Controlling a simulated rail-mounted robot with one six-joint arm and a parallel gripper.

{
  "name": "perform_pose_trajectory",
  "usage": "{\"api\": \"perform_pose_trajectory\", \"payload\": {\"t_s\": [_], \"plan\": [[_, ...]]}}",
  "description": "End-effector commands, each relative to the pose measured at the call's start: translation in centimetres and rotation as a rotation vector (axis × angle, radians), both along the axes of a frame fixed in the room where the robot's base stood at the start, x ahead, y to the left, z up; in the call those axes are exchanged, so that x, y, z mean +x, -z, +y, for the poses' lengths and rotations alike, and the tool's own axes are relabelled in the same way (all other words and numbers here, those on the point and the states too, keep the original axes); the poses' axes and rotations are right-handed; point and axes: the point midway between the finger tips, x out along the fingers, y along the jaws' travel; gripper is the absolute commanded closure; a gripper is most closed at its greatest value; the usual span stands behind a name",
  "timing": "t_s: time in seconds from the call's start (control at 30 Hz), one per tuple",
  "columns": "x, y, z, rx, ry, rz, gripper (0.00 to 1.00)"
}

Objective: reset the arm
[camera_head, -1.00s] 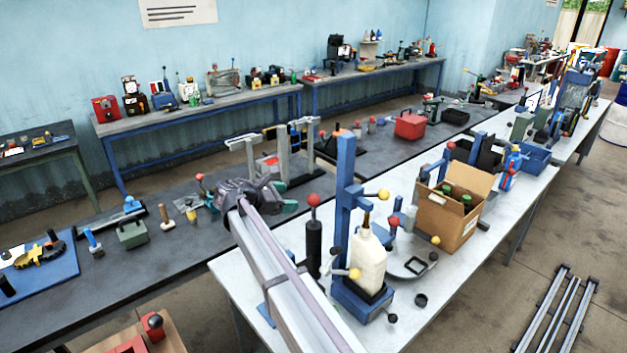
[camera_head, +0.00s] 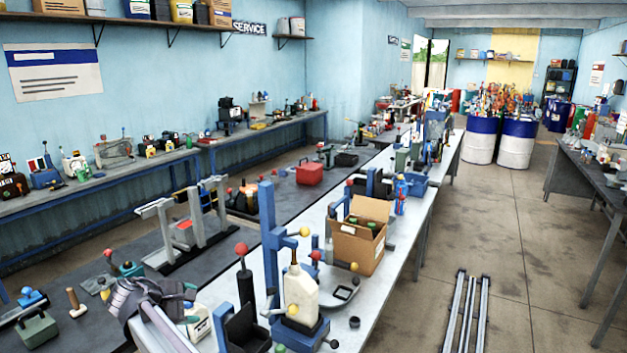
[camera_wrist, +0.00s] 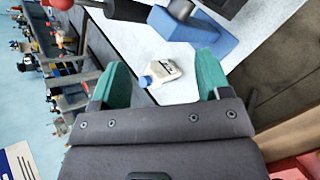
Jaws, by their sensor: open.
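My gripper (camera_head: 180,295) is at the lower left in the head view, over the near end of the white-topped bench (camera_head: 366,300). In the wrist view its green fingers (camera_wrist: 163,66) stand wide apart with nothing held. A small white bottle with a blue cap (camera_wrist: 163,73) appears between and beyond them, on the pale bench top. In the head view a white bottle (camera_head: 198,325) shows just beside my gripper, partly hidden. The larger cream jug (camera_head: 301,291) stands upright at the blue stand (camera_head: 270,240), to the right of my gripper.
A black cylinder with a red knob (camera_head: 245,280) and an open dark box (camera_head: 247,330) stand between my gripper and the jug. A cardboard box with bottles (camera_head: 352,247) is farther along.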

Motion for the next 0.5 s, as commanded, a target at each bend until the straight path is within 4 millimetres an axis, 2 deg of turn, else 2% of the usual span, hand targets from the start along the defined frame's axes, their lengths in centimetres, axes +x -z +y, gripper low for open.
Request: {"api": "perform_pose_trajectory", "payload": {"t_s": [0.03, 0.17, 0.27, 0.37, 0.4, 0.5], "plan": [[-1.0, 1.1, -2.4, 0.066, 0.059, 0.009, 0.30], [-2.8, 3.7, -8.4, 0.260, 0.264, 0.038, 0.30], [-4.8, 6.0, -14.9, 0.422, 0.480, 0.064, 0.30], [-8.1, 8.9, -23.2, 0.607, 0.775, 0.094, 0.30], [-9.8, 10.0, -26.8, 0.681, 0.907, 0.105, 0.30], [-14.5, 12.5, -35.1, 0.843, 1.217, 0.130, 0.30]]}}
